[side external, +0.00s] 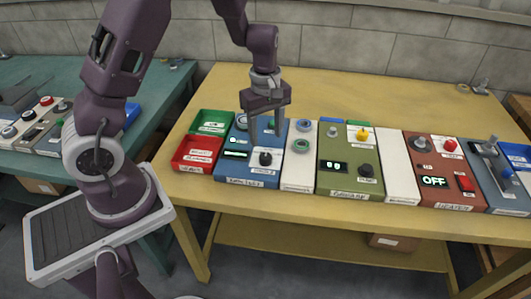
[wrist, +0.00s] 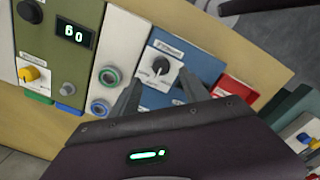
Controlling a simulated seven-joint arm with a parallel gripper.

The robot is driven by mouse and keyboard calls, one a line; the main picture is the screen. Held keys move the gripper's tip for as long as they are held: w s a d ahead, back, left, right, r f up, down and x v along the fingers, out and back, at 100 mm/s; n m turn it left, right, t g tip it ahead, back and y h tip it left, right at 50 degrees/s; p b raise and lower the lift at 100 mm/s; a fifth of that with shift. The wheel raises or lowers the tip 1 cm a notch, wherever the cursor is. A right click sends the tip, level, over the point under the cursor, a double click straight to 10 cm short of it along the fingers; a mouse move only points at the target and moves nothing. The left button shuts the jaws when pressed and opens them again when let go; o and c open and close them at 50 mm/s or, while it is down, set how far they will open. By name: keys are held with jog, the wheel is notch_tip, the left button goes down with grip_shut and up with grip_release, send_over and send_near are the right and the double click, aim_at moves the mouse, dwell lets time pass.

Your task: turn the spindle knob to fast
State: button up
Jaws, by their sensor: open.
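A blue panel (side external: 228,168) holds a black knob (side external: 265,158) on a white dial plate near its front edge. In the wrist view the same black knob (wrist: 160,66) shows with a pale pointer line; the plate's lettering is too small to read. My gripper (side external: 266,134) is open and empty, pointing down over the blue panel, above and slightly behind the knob in the side view. In the wrist view the fingers of my gripper (wrist: 160,80) stand either side of the knob's line, apart from it. Another black knob (side external: 366,170) is on the olive panel (side external: 335,183).
Red (side external: 190,153) and green (side external: 208,122) bins stand left of the blue panel. A white strip with round sockets (side external: 298,172) lies to its right. A brown panel (side external: 420,165) reading OFF is further right.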

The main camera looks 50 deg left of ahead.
aim_at(265, 156)
jog(key=f, duration=0.8)
jog(key=shift+a, duration=0.2)
jog(key=shift+c, duration=0.2)
grip_shut()
jog(key=shift+m, duration=0.3)
jog(key=m, duration=0.8)
jog(key=shift+r+m, duration=0.1)
jog(key=shift+m, duration=0.6)
